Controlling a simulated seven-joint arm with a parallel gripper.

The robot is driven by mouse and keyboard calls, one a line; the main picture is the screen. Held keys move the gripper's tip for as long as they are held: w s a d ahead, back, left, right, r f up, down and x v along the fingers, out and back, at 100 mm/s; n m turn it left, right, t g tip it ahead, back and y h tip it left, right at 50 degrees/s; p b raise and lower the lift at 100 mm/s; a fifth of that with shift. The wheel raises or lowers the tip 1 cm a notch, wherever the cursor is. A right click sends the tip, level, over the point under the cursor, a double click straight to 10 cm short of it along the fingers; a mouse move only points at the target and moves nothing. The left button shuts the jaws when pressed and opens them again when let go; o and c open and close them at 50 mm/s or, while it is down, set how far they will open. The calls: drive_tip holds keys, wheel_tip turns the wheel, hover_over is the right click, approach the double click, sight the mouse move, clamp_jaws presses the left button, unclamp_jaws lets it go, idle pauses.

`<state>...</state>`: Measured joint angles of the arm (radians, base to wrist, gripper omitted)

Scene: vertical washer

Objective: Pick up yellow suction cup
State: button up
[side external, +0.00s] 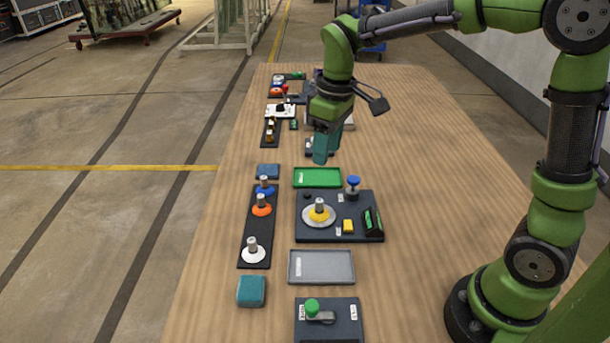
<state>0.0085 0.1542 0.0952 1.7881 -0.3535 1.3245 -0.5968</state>
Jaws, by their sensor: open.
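The yellow suction cup (319,214) has a metal stem on top and sits upright on a round silver plate (308,222). The plate is on a black base board (310,237) in the middle of the table. My gripper (320,158) hangs above the table behind the yellow cup, near the green tray, with its teal fingers pointing down. It is apart from the cup and nothing shows in it. The gap between the fingers is hard to see from this side.
A black rack (257,226) left of the board holds blue (265,190), orange (261,210) and white (253,254) suction cups. A blue knob (353,182) stands on the board. A green tray (318,178) lies behind it, a grey tray (321,267) in front.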

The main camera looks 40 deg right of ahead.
drive_tip(key=w+n, duration=0.3)
hover_over(320, 200)
drive_tip(key=shift+n+g, duration=0.3)
drive_tip(key=shift+g, duration=0.1)
drive_tip(key=f, duration=0.9)
drive_tip(key=shift+s+a+f, duration=0.1)
drive_tip(key=shift+a+f, duration=0.2)
drive_tip(key=shift+f, duration=0.1)
drive_tip(key=shift+d+f, duration=0.15)
drive_tip(key=shift+f, duration=1.35)
drive_tip(key=shift+d+f, duration=0.1)
drive_tip(key=shift+f, duration=1.4)
drive_tip(key=shift+c, duration=0.5)
clamp_jaws()
